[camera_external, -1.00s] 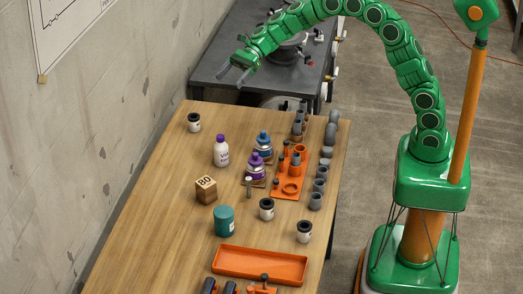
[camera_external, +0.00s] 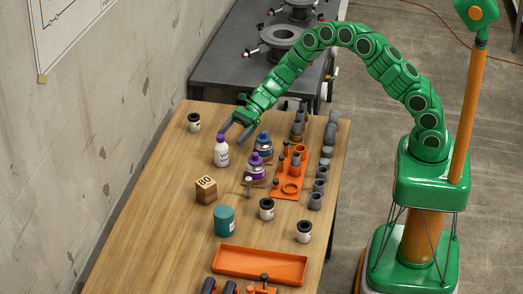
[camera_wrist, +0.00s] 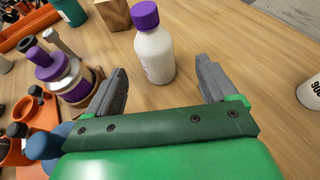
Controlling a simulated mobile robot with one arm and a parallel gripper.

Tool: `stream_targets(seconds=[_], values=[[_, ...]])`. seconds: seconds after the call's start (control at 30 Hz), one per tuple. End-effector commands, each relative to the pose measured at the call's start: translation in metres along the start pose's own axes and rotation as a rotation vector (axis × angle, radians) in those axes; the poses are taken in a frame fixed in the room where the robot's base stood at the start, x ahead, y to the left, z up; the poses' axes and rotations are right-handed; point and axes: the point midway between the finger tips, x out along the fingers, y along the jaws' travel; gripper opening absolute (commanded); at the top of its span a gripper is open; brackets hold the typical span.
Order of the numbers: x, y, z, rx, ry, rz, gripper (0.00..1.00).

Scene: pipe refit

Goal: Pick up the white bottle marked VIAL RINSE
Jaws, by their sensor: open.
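The white bottle (camera_external: 221,153) with a purple cap stands upright on the wooden table, toward its far half. Its label shows only in part and is too small to read in full. In the wrist view the bottle (camera_wrist: 155,54) stands ahead of my gripper (camera_wrist: 164,88), roughly in line with the gap between the fingers. My gripper (camera_external: 234,132) is open and empty, with its grey fingers close to the bottle's upper part in the external view. I cannot tell whether a finger touches it; in the wrist view they look apart.
A purple-capped can (camera_external: 256,167) and a blue-capped can (camera_external: 264,145) stand just right of the bottle. A wooden block marked 80 (camera_external: 206,190) and a teal canister (camera_external: 224,221) stand nearer. A black-capped jar (camera_external: 194,123) stands farther back. Table (camera_external: 150,200) left of the bottle is clear.

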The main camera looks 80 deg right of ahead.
Motion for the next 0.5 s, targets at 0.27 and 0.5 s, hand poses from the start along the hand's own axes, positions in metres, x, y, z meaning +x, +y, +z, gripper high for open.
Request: stream_targets(seconds=[0.27,0.5], values=[[0.015,0.001,-0.007,-0.002,0.0,0.001,0.86],[0.035,0.002,-0.007,-0.001,0.001,0.003,0.86]])
